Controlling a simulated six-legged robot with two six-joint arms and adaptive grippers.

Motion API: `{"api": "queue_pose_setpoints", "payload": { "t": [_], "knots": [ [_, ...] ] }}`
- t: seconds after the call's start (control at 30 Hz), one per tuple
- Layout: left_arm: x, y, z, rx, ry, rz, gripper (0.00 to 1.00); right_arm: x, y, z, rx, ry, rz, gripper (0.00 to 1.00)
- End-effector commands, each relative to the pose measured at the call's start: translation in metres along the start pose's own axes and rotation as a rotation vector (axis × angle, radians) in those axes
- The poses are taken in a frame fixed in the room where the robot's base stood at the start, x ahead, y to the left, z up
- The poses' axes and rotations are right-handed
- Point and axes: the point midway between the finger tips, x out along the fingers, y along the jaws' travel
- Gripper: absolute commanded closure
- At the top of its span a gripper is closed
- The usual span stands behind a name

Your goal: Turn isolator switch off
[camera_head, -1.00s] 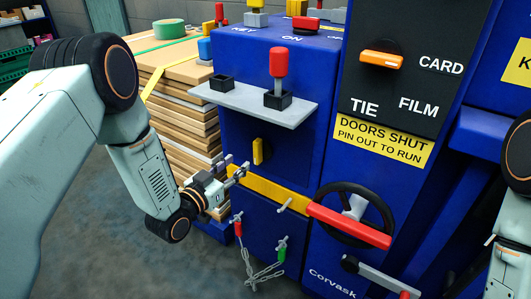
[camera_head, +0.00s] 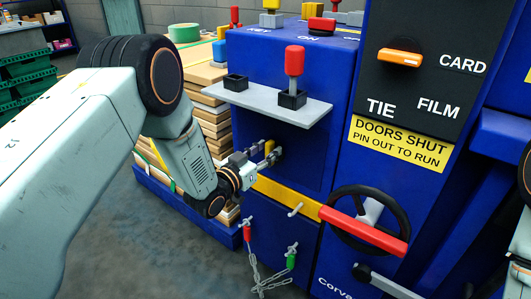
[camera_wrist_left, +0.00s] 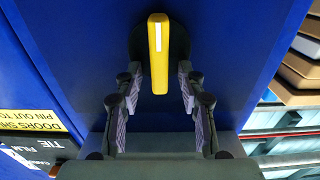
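The isolator switch is a yellow bar handle with a white line on a round black base. In the left wrist view the handle (camera_wrist_left: 158,52) lies along the picture's height, with its lower end between my left gripper's fingers (camera_wrist_left: 158,88). The fingers are apart, one on each side, with gaps to the handle. In the head view the switch (camera_head: 269,147) is partly hidden behind my left gripper (camera_head: 265,158), which is at the recessed blue front of the machine. My right gripper is out of view.
A grey shelf (camera_head: 262,101) with a red-topped pin (camera_head: 294,62) juts out above. A yellow bar (camera_head: 285,196) and a handwheel with a red bar (camera_head: 362,231) are below and right. Stacked boards (camera_head: 210,112) stand behind my left arm.

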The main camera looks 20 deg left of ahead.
Motion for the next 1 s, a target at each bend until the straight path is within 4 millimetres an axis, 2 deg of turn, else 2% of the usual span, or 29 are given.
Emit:
{"api": "queue_pose_setpoints", "payload": {
  "t": [0.07,0.53,1.0],
  "knots": [
    [-0.0001,0.0001,-0.0001,0.000,0.000,0.000,0.60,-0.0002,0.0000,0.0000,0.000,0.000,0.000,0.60],
    [-0.0006,-0.0004,0.0002,0.000,0.000,-0.001,0.99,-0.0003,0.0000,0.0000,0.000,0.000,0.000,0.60],
    [-0.0007,-0.0014,-0.0002,-0.039,0.000,-0.001,1.00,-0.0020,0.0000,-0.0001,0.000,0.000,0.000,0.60]
  ]
}}
